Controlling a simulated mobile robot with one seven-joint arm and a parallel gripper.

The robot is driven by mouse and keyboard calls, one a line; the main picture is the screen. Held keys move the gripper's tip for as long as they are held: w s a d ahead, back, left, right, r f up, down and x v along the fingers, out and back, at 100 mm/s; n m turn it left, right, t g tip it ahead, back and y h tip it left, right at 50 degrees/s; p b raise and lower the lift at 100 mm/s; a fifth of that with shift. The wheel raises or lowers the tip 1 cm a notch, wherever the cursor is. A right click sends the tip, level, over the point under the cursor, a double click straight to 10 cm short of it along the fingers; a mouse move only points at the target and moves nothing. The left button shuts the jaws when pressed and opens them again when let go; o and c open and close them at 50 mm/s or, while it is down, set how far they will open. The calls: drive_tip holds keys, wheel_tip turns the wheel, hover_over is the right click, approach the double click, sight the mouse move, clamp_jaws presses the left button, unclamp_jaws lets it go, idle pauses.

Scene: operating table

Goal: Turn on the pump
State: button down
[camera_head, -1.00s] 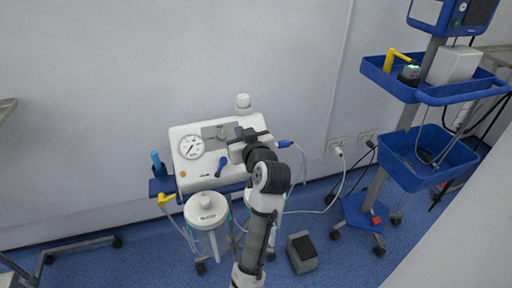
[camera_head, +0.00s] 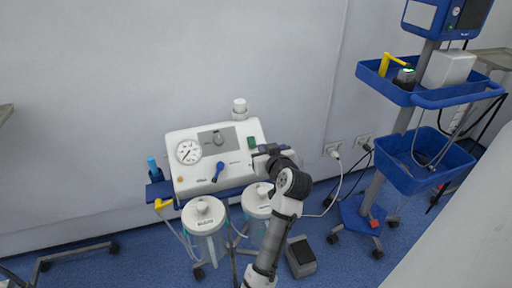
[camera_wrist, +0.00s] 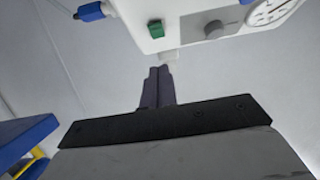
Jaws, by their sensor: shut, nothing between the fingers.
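The pump (camera_head: 205,168) is a white box with a round gauge (camera_head: 188,152), a grey knob (camera_head: 218,139), a blue lever (camera_head: 219,171) and a green switch (camera_head: 251,143) near its right edge. My gripper (camera_head: 258,156) is shut and empty, close to the pump's right side, just below the switch. In the wrist view the closed dark fingers (camera_wrist: 158,86) point toward the pump's edge, with the green switch (camera_wrist: 155,28) beyond their tips. No contact with the switch shows. Whether the switch is pressed is not clear.
Two clear canisters with white lids (camera_head: 204,212) hang below the pump, the right one partly behind my arm. A blue-tray cart (camera_head: 385,85) stands at the right. A grey box (camera_head: 301,257) sits on the floor. The wall is behind the pump.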

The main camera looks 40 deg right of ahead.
sight(253, 147)
drive_tip(key=w+f, duration=0.1)
drive_tip(key=w, duration=0.1)
drive_tip(key=w+d+f+p, duration=0.1)
drive_tip(key=w+f, duration=0.1)
drive_tip(key=w+d+f, duration=0.1)
drive_tip(key=w, duration=0.1)
drive_tip(key=shift+w+d+f, duration=0.1)
drive_tip(key=shift+w+f, duration=0.1)
drive_tip(key=shift+w, duration=0.15)
drive_tip(key=shift+w+f, duration=0.15)
drive_tip(key=shift+f, duration=0.15)
drive_tip(key=shift+f, duration=0.1)
drive_tip(key=shift+w+f+b, duration=0.1)
drive_tip(key=shift+f+b, duration=0.45)
drive_tip(key=shift+r, duration=0.25)
drive_tip(key=shift+p, duration=0.35)
